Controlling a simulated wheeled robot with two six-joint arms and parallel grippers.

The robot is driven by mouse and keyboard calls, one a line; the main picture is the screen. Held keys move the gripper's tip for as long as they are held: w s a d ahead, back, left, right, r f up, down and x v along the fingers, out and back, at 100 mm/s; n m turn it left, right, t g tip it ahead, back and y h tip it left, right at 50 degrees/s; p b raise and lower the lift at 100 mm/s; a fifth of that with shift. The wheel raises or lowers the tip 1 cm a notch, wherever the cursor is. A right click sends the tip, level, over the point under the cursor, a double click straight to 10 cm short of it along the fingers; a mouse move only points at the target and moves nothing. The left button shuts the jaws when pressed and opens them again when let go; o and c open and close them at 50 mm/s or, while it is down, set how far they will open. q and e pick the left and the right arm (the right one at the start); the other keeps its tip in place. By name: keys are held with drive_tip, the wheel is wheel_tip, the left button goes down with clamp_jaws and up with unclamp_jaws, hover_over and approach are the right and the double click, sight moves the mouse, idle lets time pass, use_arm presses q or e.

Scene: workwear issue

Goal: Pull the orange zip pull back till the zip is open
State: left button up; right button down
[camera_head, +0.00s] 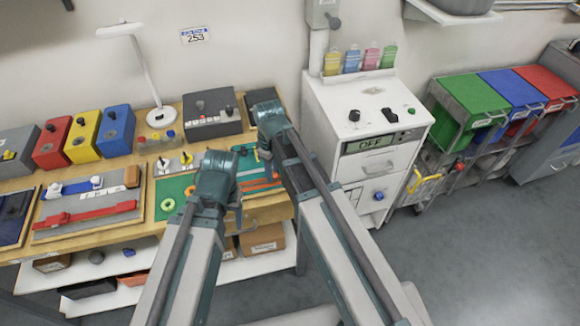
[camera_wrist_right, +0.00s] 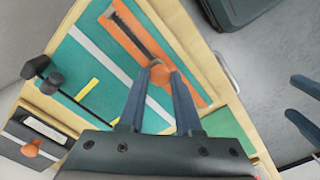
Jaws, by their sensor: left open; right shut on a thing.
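The orange zip pull (camera_wrist_right: 160,77) shows in the right wrist view between the fingertips of my right gripper (camera_wrist_right: 163,70), which is shut on it. The dark line of the zip (camera_wrist_right: 128,33) runs from the pull to the upper left along an orange strip (camera_wrist_right: 178,40) on a teal board. The zip on the near side of the pull is hidden by the fingers. In the head view the right gripper is largely hidden by its arm. My left gripper (camera_wrist_right: 292,98) is open and empty at the right edge of the wrist view, apart from the board.
The teal board (camera_wrist_right: 82,60) has a wooden frame and carries a pale stripe, a yellow piece and dark knobs. In the head view, a white cabinet (camera_head: 330,105) stands right of the bench and a grey box (camera_head: 212,118) behind the board.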

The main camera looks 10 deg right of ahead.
hover_over(248, 187)
drive_tip(key=shift+w, duration=0.1)
drive_tip(key=shift+a, duration=0.1)
drive_tip(key=c, duration=0.6)
unclamp_jaws()
drive_tip(key=shift+a, duration=0.1)
drive_tip(key=shift+r+p, duration=0.75)
wheel_tip(248, 187, up, 12)
drive_tip(key=p, duration=1.2)
drive_tip(key=shift+r, duration=0.2)
